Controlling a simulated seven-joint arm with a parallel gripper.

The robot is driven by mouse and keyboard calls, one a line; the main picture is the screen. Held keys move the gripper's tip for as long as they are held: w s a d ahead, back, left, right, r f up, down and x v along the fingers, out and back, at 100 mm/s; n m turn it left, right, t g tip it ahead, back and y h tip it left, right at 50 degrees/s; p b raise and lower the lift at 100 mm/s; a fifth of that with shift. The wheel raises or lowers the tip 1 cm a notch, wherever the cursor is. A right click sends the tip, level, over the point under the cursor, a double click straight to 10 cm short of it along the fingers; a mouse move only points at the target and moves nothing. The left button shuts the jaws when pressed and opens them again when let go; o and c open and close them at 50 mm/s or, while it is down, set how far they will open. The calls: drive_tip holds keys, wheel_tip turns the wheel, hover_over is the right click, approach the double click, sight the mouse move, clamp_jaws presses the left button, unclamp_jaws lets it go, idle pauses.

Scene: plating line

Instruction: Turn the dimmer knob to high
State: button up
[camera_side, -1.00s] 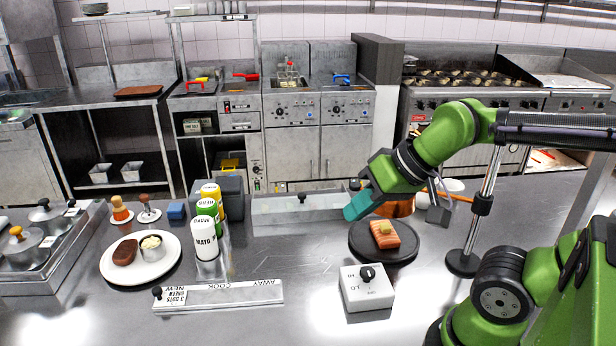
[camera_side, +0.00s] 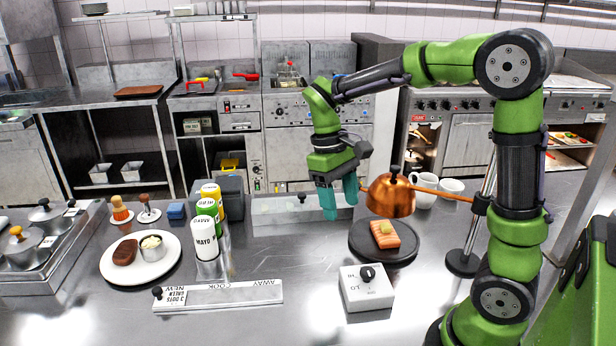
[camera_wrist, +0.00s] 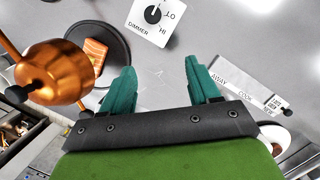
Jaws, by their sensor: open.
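The dimmer (camera_side: 367,290) is a white box on the steel counter at the front centre. Its round black knob (camera_side: 367,273) is on top, with HI and LO printed beside it. In the wrist view the dimmer box (camera_wrist: 140,34) is at the top, and its knob (camera_wrist: 153,14) carries a light pointer line. My gripper (camera_side: 339,205) is above the counter, behind and a little left of the dimmer, pointing down. Its teal fingers are apart with nothing between them. In the wrist view the gripper (camera_wrist: 162,85) is open, and the dimmer lies beyond the fingertips.
A copper lamp (camera_side: 390,195) hangs just right of my gripper, over a dark round plate (camera_side: 360,249) with salmon. A ticket rail (camera_side: 220,297), sauce bottles (camera_side: 204,240) and a white plate (camera_side: 109,272) stand to the left.

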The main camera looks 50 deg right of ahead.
drive_tip(key=r+g, duration=0.1)
drive_tip(key=r, duration=0.1)
drive_tip(key=n, duration=0.1)
approach(368, 271)
drive_tip(key=shift+g, duration=0.4)
drive_tip(key=x, duration=0.8)
drive_tip(key=shift+w+a+f, duration=0.1)
drive_tip(key=shift+w+f, duration=0.1)
drive_tip(key=shift+w, duration=0.1)
drive_tip(key=c, duration=1)
drive_tip(key=shift+c, duration=0.2)
